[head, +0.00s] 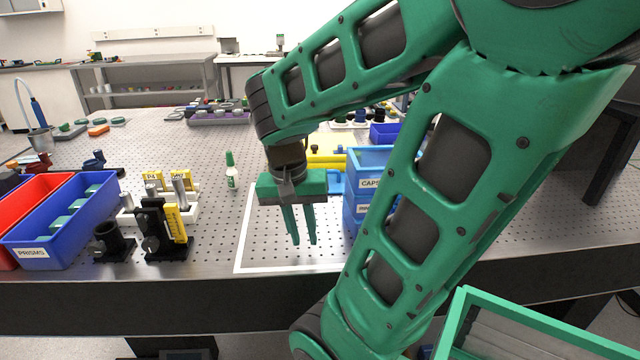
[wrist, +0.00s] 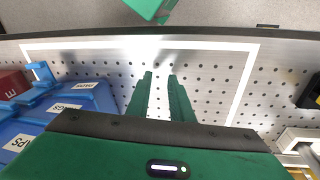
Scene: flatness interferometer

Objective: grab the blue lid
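My gripper (head: 304,241) hangs fingers down above the white-outlined area of the perforated table. In the wrist view its two fingers (wrist: 160,76) stand a little apart, with nothing between them. Blue stacked bins (head: 371,183), the upper one labelled CAPS, stand just right of my gripper, partly hidden behind my arm. The blue bins also show at the left of the wrist view (wrist: 90,99), with several white labels. I cannot make out a separate blue lid for certain. A small blue piece (head: 336,184) lies left of the bins, beyond my gripper.
The white-outlined area (head: 262,268) is bare under my gripper. A small green-capped bottle (head: 231,176) stands to its left. Black and yellow optic mounts (head: 163,228), a blue PRISMS bin (head: 30,235) and a red bin (head: 28,197) stand farther left. The table's front edge is near.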

